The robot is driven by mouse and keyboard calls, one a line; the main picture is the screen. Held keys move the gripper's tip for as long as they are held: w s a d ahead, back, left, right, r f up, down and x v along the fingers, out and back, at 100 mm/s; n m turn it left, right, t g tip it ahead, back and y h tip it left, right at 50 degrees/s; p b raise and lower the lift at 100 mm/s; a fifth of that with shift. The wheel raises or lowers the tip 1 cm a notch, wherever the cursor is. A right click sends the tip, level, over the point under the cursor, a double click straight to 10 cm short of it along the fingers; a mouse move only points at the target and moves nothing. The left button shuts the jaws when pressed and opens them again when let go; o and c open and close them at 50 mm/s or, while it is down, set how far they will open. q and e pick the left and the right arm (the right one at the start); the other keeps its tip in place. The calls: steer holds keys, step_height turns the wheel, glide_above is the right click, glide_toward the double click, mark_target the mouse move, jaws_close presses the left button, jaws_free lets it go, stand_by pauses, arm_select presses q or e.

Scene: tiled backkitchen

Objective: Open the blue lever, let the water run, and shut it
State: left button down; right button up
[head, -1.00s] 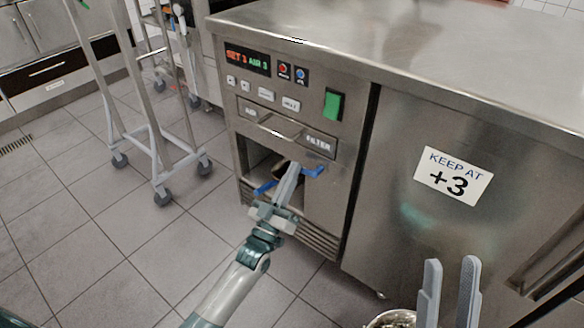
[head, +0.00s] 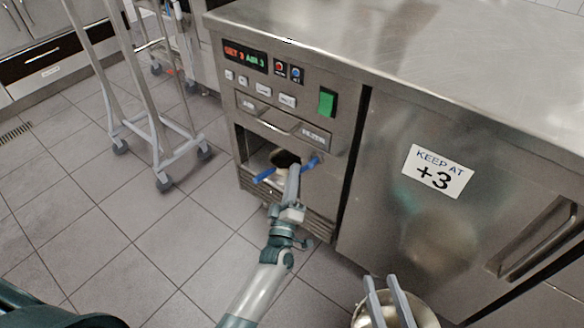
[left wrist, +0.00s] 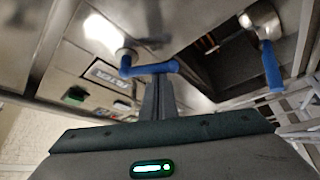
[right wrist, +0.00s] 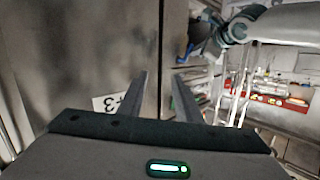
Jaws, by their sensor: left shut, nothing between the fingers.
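Two blue levers are at the recess in the front of the steel cabinet. The left blue lever (head: 264,175) is at the recess's left side, and it shows at the right in the left wrist view (left wrist: 272,66). The right blue lever (head: 312,162) is below the FILTER label, and it shows in the left wrist view (left wrist: 150,68). My left gripper (head: 294,172) is shut, its fingertips right at the right lever; I cannot tell whether they touch. My right gripper (head: 384,282) is open and empty, away from the levers. No running water is visible.
The steel cabinet (head: 470,80) fills the right side, with a green switch (head: 327,101) and a +3 sign (head: 438,171). A metal bowl (head: 418,308) is below my right gripper. A wheeled rack (head: 160,150) stands at left. The tiled floor between is clear.

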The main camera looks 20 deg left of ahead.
arm_select(q)
steer(key=shift+s+d+f+n+g+y+p, duration=0.1)
steer(key=shift+d+f+n+g+y+p, duration=0.15)
steer(key=shift+n+p, duration=0.4)
steer(key=shift+s+d+f+n+g+y+p, duration=0.15)
steer(key=shift+d+n+g+p, duration=0.25)
steer(key=shift+n+p, duration=0.3)
steer(key=shift+s+d+f+n+g+y+p, duration=0.1)
steer(key=shift+d+f+n+g+y+p, duration=0.15)
steer(key=shift+n+p, duration=0.4)
arm_select(e)
steer(key=s+d+f+g+h, duration=0.2)
steer(key=s+d+f+g, duration=0.2)
steer(key=f, duration=0.5)
steer(key=shift+s+d+f+g, duration=0.4)
steer(key=shift+s+g, duration=0.75)
steer(key=shift+g, duration=0.65)
arm_select(q)
steer(key=shift+d+r, duration=0.1)
arm_select(e)
steer(key=shift+h, duration=0.3)
